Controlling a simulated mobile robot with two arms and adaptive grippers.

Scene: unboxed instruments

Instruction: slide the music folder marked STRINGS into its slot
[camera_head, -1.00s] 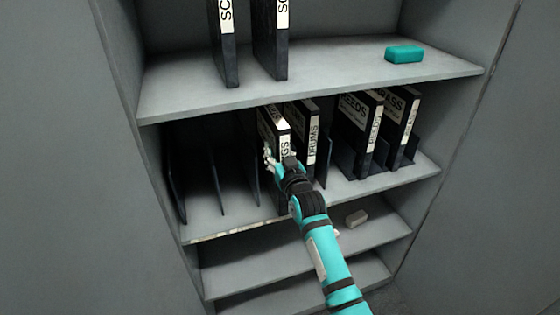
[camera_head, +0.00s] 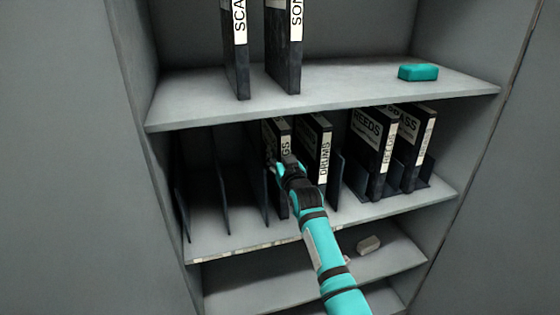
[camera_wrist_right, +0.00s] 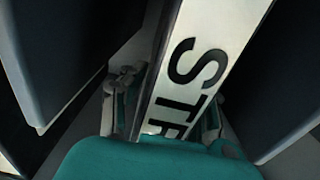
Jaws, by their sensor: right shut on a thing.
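The music folder marked STRINGS (camera_head: 284,134) is black with a white spine label. It stands upright on the middle shelf among dark dividers, left of the DRUMS folder; only the end of its label shows in the head view. In the right wrist view its spine label (camera_wrist_right: 205,62) reads "STR", running between the fingers. My right gripper (camera_head: 284,166) is shut on the folder's spine; its fingers also show in the right wrist view (camera_wrist_right: 168,108), one on each side. The folder's lower part is partly hidden by my arm. My left gripper is not in view.
The DRUMS folder (camera_head: 320,145), REEDS folder (camera_head: 372,150) and BASS folder (camera_head: 415,150) stand to the right. Dark dividers (camera_head: 222,185) with empty slots are at left. Two folders and a teal box (camera_head: 418,72) are above; a pale block (camera_head: 369,243) lies below.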

